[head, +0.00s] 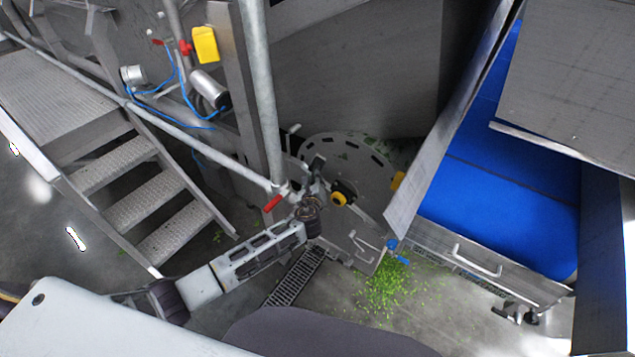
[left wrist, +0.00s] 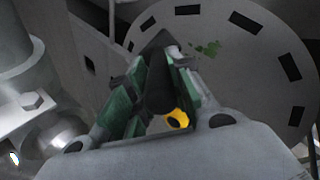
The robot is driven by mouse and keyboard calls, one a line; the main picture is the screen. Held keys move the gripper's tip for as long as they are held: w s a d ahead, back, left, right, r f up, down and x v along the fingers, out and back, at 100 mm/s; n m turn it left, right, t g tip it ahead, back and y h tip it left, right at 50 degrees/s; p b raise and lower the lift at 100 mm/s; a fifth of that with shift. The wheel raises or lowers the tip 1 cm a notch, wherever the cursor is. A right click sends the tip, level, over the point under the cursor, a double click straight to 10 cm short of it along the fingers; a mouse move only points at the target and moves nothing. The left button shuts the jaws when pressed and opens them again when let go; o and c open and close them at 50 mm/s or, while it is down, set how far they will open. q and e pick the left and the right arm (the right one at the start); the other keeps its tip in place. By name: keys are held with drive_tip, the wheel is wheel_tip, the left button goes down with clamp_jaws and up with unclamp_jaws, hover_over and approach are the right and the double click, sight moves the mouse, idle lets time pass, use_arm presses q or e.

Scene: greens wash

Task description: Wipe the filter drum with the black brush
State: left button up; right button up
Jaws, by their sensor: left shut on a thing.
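The filter drum (head: 365,166) is a grey disc with dark slots around its rim, at the middle of the head view. It fills the upper right of the left wrist view (left wrist: 262,75), where a green patch of leaf bits sticks to its face. My left gripper (head: 314,186) is in front of the drum's left side. In the left wrist view its green-padded fingers are shut on the black brush (left wrist: 158,92), a dark shape between them pointing toward the drum. I cannot tell whether the brush touches the drum. My right gripper is not in view.
A yellow and black knob (head: 345,192) is just right of my left gripper. A galvanised post (head: 262,95) and a red-handled valve (head: 272,203) stand close on its left. Metal steps (head: 130,208) are at left, a blue conveyor (head: 500,205) at right. Green scraps (head: 385,290) litter the floor.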

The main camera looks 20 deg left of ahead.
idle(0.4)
use_arm(q)
drive_tip(key=shift+s+f+b, duration=0.15)
drive_tip(key=shift+f+b, duration=0.2)
drive_tip(key=shift+f, duration=0.2)
drive_tip(key=shift+s+d, duration=0.3)
drive_tip(key=shift+d, duration=0.25)
drive_tip(key=shift+s+d, duration=0.25)
drive_tip(key=shift+d, duration=0.4)
drive_tip(key=shift+s+d+p, duration=0.15)
drive_tip(key=shift+s+d, duration=0.15)
drive_tip(key=shift+d, duration=0.25)
drive_tip(key=shift+s+d+p, duration=0.15)
drive_tip(key=shift+s+d, duration=0.15)
drive_tip(key=shift+d, duration=0.2)
drive_tip(key=shift+s+d, duration=0.25)
drive_tip(key=shift+d, duration=0.25)
drive_tip(key=shift+s+d, duration=0.25)
drive_tip(key=shift+d, duration=0.25)
drive_tip(key=shift+a, duration=0.1)
